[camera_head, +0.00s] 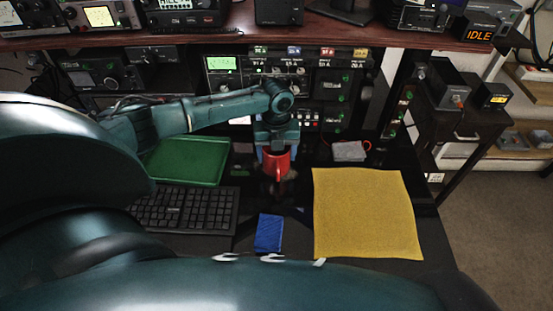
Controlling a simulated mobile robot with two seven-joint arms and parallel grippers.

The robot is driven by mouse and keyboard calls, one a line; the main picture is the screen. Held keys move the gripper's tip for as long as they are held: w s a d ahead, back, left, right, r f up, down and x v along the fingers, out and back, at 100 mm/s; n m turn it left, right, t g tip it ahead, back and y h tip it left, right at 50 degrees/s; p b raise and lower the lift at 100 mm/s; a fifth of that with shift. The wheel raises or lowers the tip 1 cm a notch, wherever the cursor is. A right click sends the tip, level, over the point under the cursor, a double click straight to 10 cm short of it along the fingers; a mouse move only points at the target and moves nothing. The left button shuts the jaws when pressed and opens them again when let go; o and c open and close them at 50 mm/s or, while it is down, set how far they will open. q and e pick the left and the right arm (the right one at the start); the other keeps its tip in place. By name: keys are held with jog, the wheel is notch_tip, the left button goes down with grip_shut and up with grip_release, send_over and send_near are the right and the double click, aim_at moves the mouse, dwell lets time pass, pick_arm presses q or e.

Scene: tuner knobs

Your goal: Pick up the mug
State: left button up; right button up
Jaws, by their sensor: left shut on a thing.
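The red mug (277,166) is in the middle of the head view, over the dark desk. My left gripper (277,149) points down at the mug and is shut on it. The gripper hides the mug's upper part, and I cannot tell clearly whether the mug's base touches the desk. My right gripper does not show in this view.
A green tray (187,161) and a black keyboard (184,209) lie to the left. A blue object (268,233) lies in front of the mug. A yellow cloth (366,213) lies to the right. Radio equipment (222,64) with lit displays stands behind, under a wooden shelf (225,32).

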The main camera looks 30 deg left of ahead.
pick_arm(q)
jog(key=shift+r, duration=0.2)
jog(key=shift+s+r, duration=0.1)
jog(key=shift+r, duration=0.1)
notch_tip(320, 180, up, 6)
jog(key=s+d+b, duration=0.1)
jog(key=s+d, duration=0.4)
jog(key=s, duration=0.3)
jog(key=s+d+b, duration=0.1)
jog(key=s+d, duration=0.5)
jog(key=s, duration=0.3)
jog(key=w+r+n+p, duration=0.1)
jog(key=w+r+n, duration=0.2)
jog(key=n, duration=1.1)
jog(key=w+r+n+p, duration=0.1)
jog(key=w+r+n, duration=0.3)
jog(key=r+n, duration=0.4)
jog(key=n, duration=0.6)
jog(key=shift+w+n, duration=0.15)
jog(key=shift+n, duration=0.15)
jog(key=shift+a+f, duration=0.1)
